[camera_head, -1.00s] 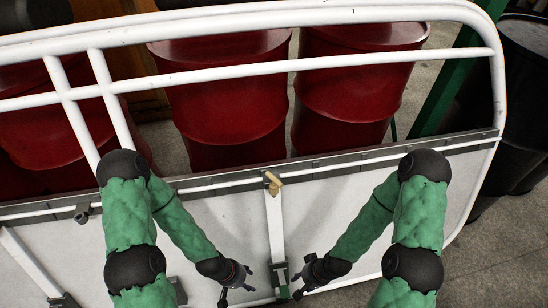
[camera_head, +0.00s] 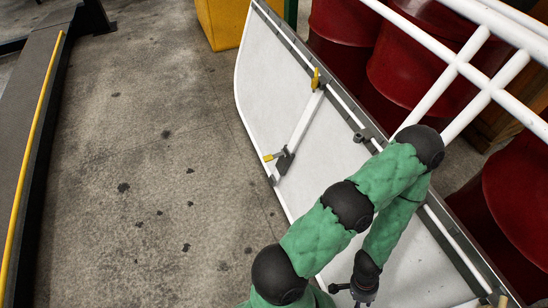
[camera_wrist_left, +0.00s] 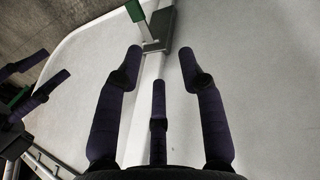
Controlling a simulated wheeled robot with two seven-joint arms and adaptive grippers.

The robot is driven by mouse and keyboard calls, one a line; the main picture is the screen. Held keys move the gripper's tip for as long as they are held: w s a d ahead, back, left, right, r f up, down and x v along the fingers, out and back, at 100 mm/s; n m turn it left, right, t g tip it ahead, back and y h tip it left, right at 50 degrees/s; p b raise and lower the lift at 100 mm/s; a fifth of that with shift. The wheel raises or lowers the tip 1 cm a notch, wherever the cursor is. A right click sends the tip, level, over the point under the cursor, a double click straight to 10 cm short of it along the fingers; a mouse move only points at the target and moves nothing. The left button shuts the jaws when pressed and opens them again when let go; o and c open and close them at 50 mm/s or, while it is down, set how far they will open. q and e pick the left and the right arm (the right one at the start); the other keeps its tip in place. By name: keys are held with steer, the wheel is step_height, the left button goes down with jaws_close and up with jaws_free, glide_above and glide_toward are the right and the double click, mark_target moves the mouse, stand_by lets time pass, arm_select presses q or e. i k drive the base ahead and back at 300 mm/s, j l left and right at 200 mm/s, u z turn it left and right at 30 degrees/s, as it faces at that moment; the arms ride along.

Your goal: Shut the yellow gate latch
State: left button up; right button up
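The yellow latch handle (camera_head: 268,157) sits at the lower end of a white bar on the white gate panel (camera_head: 345,135), beside a dark bracket (camera_head: 285,161). A second yellow piece (camera_head: 316,78) is at the bar's upper end. My left gripper (camera_head: 362,290) is well below and right of them, over the same panel. In the left wrist view, its fingers (camera_wrist_left: 161,56) are spread and empty, facing a white bar with a green handle (camera_wrist_left: 140,10) and grey bracket. My right gripper (camera_wrist_left: 32,80) shows at that view's left edge, fingers apart.
Red drums (camera_head: 415,70) stand behind the gate's white tube rails (camera_head: 475,60). A yellow bin (camera_head: 221,22) is beyond the panel's far end. A dark belt frame with a yellow stripe (camera_head: 30,150) runs along the left. The concrete floor (camera_head: 160,150) between is clear.

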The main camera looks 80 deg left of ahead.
mark_target(269, 158)
steer(key=j+u, duration=0.1)
steer(key=u, duration=0.7)
steer(key=j+u, duration=0.2)
steer(key=u, duration=0.2)
steer(key=j+u, duration=0.1)
steer(key=u, duration=0.3)
steer(key=l+u, duration=0.15)
steer(key=u, duration=0.2)
steer(key=k+l+u, duration=0.1)
steer(key=u, duration=0.2)
steer(key=l+u, duration=0.1)
steer(key=u, duration=0.25)
steer(key=i+j+z, duration=0.25)
steer(key=i+j, duration=0.35)
steer(key=i+j+z, duration=0.3)
steer(key=i+j, duration=0.35)
